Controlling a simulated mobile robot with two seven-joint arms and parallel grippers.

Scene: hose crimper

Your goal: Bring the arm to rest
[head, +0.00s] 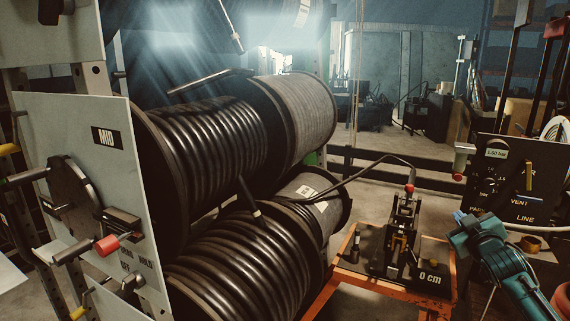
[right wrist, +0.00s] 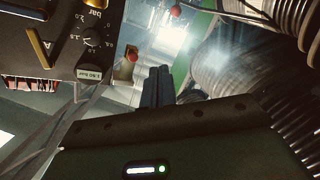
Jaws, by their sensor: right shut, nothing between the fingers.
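My right arm comes in at the lower right of the head view, with a teal wrist and forearm. Its gripper (head: 460,217) points up and left, beside the dark control panel (head: 508,180) and right of the crimper (head: 402,235). In the right wrist view the two fingers (right wrist: 158,86) are together, with nothing between them. The gripper appears apart from both panel and crimper. My left gripper is not in view.
An orange stand (head: 338,282) carries the crimper and a "0 cm" label. Large hose reels (head: 215,150) fill the left and middle, beside a "MID" panel (head: 88,185) with a red-tipped handle. A thin hose (head: 375,162) runs toward the crimper. The panel, with knob and levers, is close to my right gripper.

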